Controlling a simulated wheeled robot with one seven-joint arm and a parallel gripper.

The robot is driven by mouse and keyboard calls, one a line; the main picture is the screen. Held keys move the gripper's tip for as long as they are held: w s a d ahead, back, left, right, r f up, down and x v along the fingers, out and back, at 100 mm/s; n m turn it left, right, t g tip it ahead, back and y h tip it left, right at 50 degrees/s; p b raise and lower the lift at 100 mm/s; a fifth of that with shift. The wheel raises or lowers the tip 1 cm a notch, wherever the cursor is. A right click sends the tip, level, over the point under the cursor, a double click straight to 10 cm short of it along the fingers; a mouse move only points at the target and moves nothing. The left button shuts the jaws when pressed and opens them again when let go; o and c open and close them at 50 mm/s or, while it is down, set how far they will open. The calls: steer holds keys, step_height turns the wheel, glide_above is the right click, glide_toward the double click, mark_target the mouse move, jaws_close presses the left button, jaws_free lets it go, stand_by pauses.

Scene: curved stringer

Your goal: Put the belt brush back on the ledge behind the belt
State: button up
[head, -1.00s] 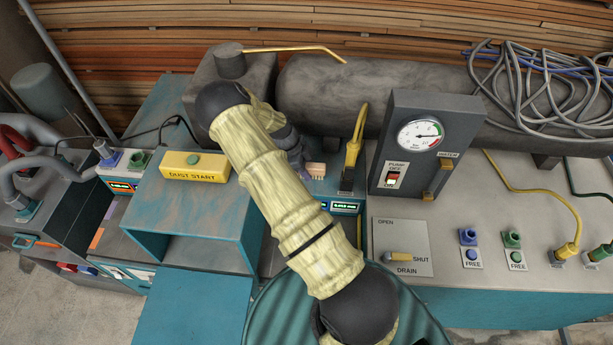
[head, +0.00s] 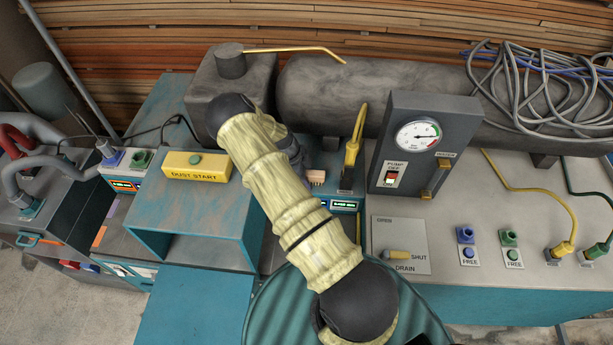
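A small pale, pinkish block with a toothed or bristly edge (head: 316,176), which looks like the belt brush, shows just right of my arm, above a blue unit with a lit display. My arm's upper links cross the middle of the view. A dark grey part at the end of my arm, by my gripper (head: 292,155), shows behind them, close to the left of the block. The fingertips are hidden, and I cannot tell whether they touch the block. The belt and its ledge cannot be made out clearly behind my arm.
A teal open-fronted box (head: 195,215) with a yellow dust start button (head: 195,166) stands left. A yellow-handled lever (head: 354,145) and a pump gauge box (head: 425,145) stand right of the block. A grey tank (head: 375,95) lies behind. A bench with a drain valve (head: 401,254) extends right.

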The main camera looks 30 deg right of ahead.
steer(key=shift+r, duration=0.15)
steer(key=b+v, duration=0.5)
steer(key=v, duration=0.7)
steer(key=shift+b, duration=0.35)
steer(key=s+a+r+n+t+y, duration=0.2)
steer(key=s+a+r+n, duration=0.4)
steer(key=s+n, duration=0.4)
steer(key=s+a+r+n+t+y, duration=0.1)
steer(key=s+a+r+n+t, duration=0.2)
steer(key=n, duration=1.1)
steer(key=s+a+r, duration=0.3)
steer(key=s+r, duration=0.3)
steer(key=s, duration=0.1)
steer(key=shift+s+a+r+n+y, duration=0.3)
steer(key=shift+a+r+n+y, duration=0.05)
steer(key=shift+n+y, duration=0.05)
